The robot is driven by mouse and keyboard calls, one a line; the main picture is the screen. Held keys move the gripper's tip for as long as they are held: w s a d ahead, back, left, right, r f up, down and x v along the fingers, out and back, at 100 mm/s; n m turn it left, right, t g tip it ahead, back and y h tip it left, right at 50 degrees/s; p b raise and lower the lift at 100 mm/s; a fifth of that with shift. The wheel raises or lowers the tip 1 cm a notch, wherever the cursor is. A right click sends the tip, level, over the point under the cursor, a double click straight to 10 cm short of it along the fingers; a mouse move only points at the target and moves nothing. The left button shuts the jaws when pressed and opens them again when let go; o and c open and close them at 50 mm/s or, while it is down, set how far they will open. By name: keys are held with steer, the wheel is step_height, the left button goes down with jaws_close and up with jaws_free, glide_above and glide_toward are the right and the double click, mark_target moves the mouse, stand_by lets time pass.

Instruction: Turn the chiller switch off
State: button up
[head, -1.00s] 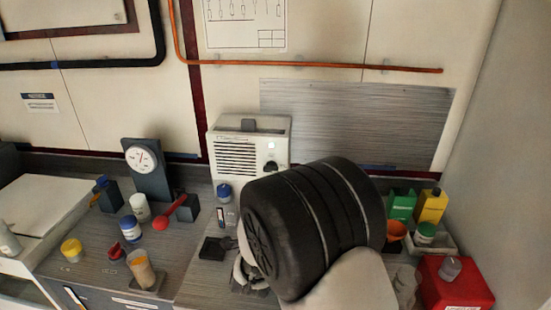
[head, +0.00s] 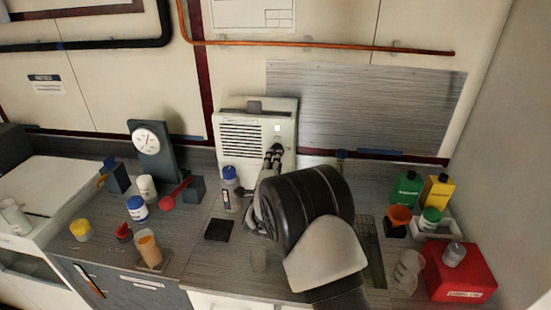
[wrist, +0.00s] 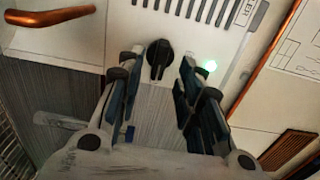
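The chiller (head: 241,138) is a white box with a slotted vent, standing against the back wall in the head view. Its black rotary switch (wrist: 160,54) shows in the wrist view below the vent slots (wrist: 200,10), with its raised grip roughly along the picture's vertical. In the head view my gripper (head: 273,155) is at the chiller's lower right front and hides the switch.
A dial gauge (head: 148,140), a red-knobbed lever (head: 170,202) and several jars stand left on the bench. A blue-capped jar (head: 230,178) is close by my gripper. Green and yellow bottles (head: 437,192) and a red box (head: 460,270) stand right.

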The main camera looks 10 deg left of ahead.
steer(key=w, duration=0.3)
steer(key=shift+w+d, duration=0.1)
steer(key=shift+w, duration=0.2)
steer(key=shift+c, duration=0.4)
jaws_close()
